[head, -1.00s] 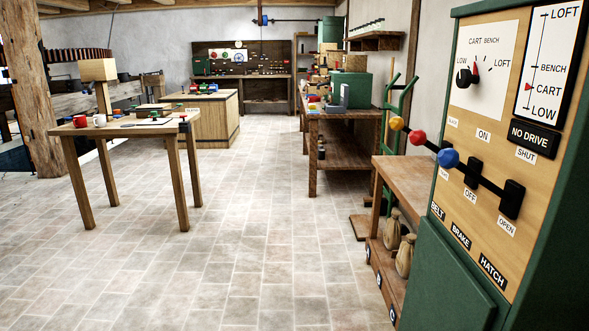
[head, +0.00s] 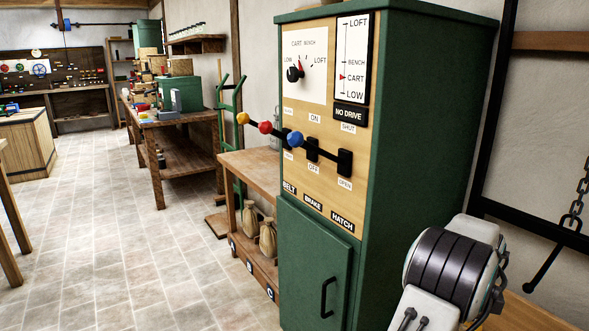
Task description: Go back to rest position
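My gripper's fingers do not show in the head view. Only a part of my own arm, white with a dark banded joint, shows at the lower right, in front of the wall and to the right of the green control cabinet (head: 415,150). Whether the gripper holds anything is hidden. The cabinet's levers end in a yellow knob (head: 243,118), a red knob (head: 265,127) and a blue knob (head: 295,139). The red pointer on the scale (head: 352,60) is at CART, above a NO DRIVE sign (head: 350,115).
A low wooden bench (head: 255,172) with sacks (head: 268,236) on its lower shelf stands just left of the cabinet. A green hand truck (head: 230,130) and a workbench (head: 185,127) are behind. A chain (head: 579,190) hangs at right. Tiled floor (head: 120,250) is clear at left.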

